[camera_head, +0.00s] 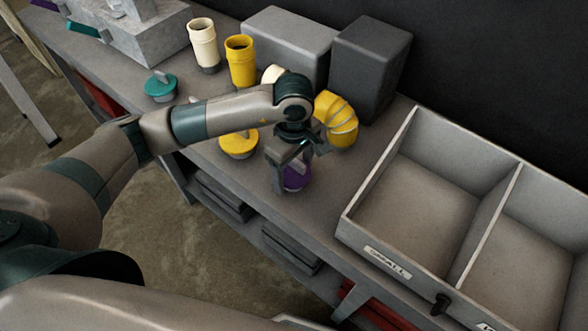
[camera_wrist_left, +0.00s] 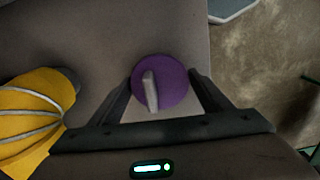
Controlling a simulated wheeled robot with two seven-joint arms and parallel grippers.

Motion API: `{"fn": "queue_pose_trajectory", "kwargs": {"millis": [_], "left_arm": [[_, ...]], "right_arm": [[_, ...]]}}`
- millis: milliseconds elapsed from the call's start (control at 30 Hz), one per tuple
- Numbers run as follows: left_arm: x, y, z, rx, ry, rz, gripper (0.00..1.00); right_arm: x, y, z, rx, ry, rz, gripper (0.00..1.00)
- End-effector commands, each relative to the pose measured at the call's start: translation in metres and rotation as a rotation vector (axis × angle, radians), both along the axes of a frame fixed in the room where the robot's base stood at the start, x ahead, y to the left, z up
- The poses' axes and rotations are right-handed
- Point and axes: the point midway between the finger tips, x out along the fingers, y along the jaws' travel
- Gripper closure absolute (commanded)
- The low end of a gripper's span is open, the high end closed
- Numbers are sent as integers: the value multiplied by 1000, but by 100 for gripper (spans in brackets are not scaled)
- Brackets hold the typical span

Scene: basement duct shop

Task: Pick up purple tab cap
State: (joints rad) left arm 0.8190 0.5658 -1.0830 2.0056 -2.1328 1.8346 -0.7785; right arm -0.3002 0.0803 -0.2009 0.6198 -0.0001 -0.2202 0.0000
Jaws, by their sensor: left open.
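The purple tab cap (camera_head: 296,178) stands on the grey workbench near its front edge in the head view, partly hidden by my left gripper (camera_head: 290,170). In the left wrist view the purple tab cap (camera_wrist_left: 160,81) is a round purple disc with a pale upright tab. It lies between the two spread fingers of my left gripper (camera_wrist_left: 162,88). The gripper is open, above and around the cap, with a gap visible at the left finger; contact at the right finger cannot be told. My right gripper is in neither view.
A yellow cap (camera_head: 239,145) and a teal cap (camera_head: 160,86) lie to the left. A divided grey bin (camera_head: 372,190) labelled "SMALL" stands at right. Grey boxes (camera_head: 368,60) stand behind.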

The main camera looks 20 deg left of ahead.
Motion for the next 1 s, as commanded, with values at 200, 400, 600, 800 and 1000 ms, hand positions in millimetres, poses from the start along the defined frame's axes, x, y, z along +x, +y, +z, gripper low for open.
{"fn": "queue_pose_trajectory", "kwargs": {"millis": [200,400,600,800,1000], "left_arm": [[0,0,-14,0,0,-1,28],[0,0,-15,0,-1,-1,28],[0,0,-15,0,-1,-1,28],[0,0,-15,0,-1,-1,56],[0,0,-14,0,-1,-1,56]], "right_arm": [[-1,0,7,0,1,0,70],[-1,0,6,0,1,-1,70],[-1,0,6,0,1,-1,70],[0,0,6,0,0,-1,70],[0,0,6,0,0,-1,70]]}}
